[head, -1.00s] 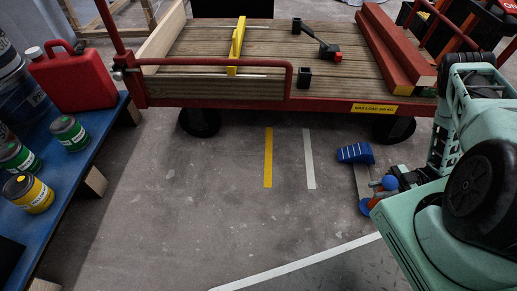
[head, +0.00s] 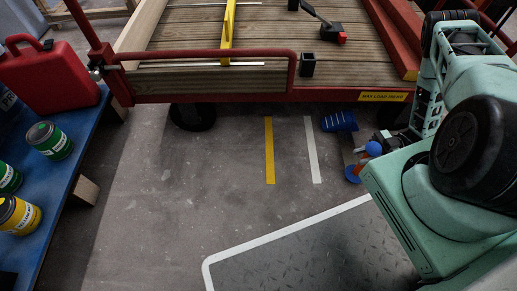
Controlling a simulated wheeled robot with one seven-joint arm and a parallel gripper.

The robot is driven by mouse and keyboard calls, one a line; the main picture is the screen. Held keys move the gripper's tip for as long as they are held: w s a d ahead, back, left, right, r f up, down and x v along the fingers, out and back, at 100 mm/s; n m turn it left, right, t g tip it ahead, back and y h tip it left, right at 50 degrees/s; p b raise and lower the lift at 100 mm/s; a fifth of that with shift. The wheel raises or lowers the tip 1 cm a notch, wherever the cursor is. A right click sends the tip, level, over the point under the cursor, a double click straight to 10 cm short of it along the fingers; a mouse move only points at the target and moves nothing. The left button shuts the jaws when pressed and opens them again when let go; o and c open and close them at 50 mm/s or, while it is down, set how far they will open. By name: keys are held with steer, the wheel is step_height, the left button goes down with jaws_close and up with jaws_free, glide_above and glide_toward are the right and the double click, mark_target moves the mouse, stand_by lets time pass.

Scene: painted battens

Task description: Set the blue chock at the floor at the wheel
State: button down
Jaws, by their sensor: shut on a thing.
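The blue chock (head: 339,121), a ribbed wedge, shows just below the trolley's front edge, to the right of the white floor line. My gripper (head: 348,140) is small and partly hidden by my arm. It is shut on the chock from the near side. I cannot tell whether the chock touches the floor. The trolley's right wheel (head: 397,113) is mostly hidden behind my arm, to the right of the chock. A gap shows between the chock and that wheel. The left wheel (head: 192,116) is in plain view.
The red-framed trolley (head: 225,97) spans the back with a plank deck. A yellow line (head: 269,150) and a white line (head: 313,150) mark the floor. A blue bench (head: 62,165) with a red can (head: 48,78) and paint tins stands left. The middle floor is clear.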

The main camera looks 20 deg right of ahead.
steer(key=w+a+b, duration=0.1)
steer(key=w+a, duration=0.3)
steer(key=a, duration=0.9)
steer(key=w+a+f+b, duration=0.1)
steer(key=w+a, duration=0.4)
steer(key=a, duration=0.8)
steer(key=w+a+b, duration=0.1)
steer(key=w+a, duration=0.4)
steer(key=a, duration=0.8)
steer(key=shift+w+a+f+b, duration=0.25)
steer(key=shift+a+b, duration=0.05)
steer(key=shift+a, duration=0.1)
steer(key=c, duration=1.2)
jaws_free()
steer(key=shift+c, duration=0.2)
steer(key=s+d+p, duration=0.1)
steer(key=d+p, duration=0.4)
steer(key=d, duration=0.7)
